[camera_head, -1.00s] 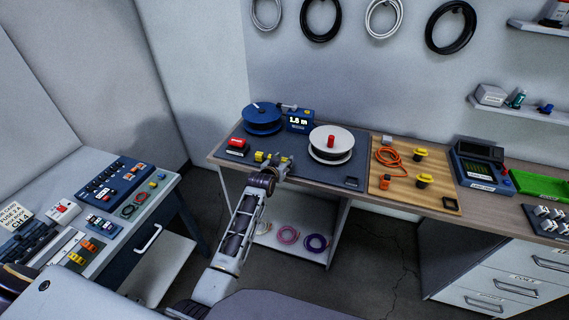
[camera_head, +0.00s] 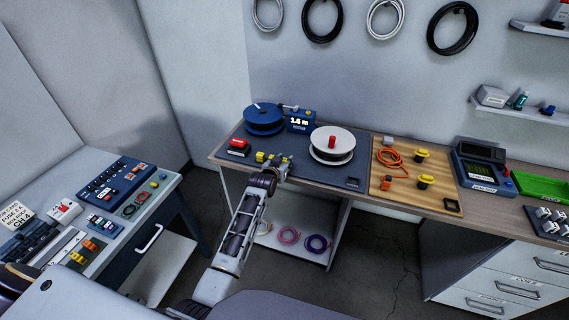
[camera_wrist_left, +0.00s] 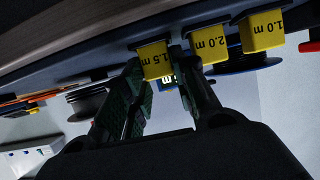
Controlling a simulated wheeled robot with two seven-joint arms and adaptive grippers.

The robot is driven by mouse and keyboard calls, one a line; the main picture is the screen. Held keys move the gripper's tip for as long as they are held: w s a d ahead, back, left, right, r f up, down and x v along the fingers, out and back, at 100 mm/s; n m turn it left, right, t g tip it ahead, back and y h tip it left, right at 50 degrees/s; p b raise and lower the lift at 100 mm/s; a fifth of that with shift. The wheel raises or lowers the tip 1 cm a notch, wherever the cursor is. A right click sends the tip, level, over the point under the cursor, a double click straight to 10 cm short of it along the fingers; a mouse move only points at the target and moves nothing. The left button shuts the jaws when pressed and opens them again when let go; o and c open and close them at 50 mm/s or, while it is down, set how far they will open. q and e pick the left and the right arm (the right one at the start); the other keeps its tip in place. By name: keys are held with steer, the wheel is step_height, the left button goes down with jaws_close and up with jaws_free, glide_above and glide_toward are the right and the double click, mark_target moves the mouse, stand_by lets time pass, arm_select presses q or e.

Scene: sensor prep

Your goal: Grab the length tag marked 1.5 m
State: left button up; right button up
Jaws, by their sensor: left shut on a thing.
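The yellow length tag marked 1.5 m (camera_wrist_left: 155,61) shows in the left wrist view, between the two fingers of my left gripper (camera_wrist_left: 158,72). The fingers are shut on it from both sides. Two more yellow tags, 2.0 m (camera_wrist_left: 208,46) and 1.0 m (camera_wrist_left: 264,30), stand in a row beside it at the bench edge. In the head view my left gripper (camera_head: 279,165) is at the front edge of the dark mat (camera_head: 312,172), and it partly hides the tags (camera_head: 262,157). My right gripper is not in view.
Behind the gripper are a blue reel (camera_head: 263,118), a display box reading 1.5 m (camera_head: 300,121) and a white reel (camera_head: 332,140). A red item (camera_head: 239,146) lies to the left. A wooden board (camera_head: 410,196) with orange cable is on the right.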

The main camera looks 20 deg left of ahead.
arm_select(q)
step_height(320, 180, up, 10)
stand_by(0.6)
stand_by(0.6)
